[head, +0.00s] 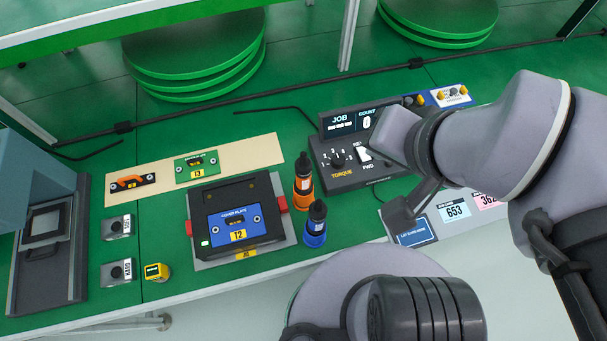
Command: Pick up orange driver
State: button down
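The orange driver (303,187) stands upright with its black top, just right of the black fixture on the green bench. A blue driver (316,232), also black-topped, stands upright close in front of it. My gripper (406,210) is to the right of both drivers, apart from them, near the front edge of the bench. Only part of its dark body shows below my arm's wrist, so its finger opening cannot be made out. Nothing is seen held in it.
A fixture (192,205) with a blue cover plate stands left of the drivers. The torque controller (346,178) is behind them to the right. A beige strip (237,153) bears small plates. Labelled cards (454,210) lie at right. A yellow block (157,272) sits at front left.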

aim_at(302, 184)
jog(key=u, duration=1.8)
jog(key=z, duration=0.95)
jog(key=k+l+z, duration=0.2)
jog(key=k+l, duration=0.25)
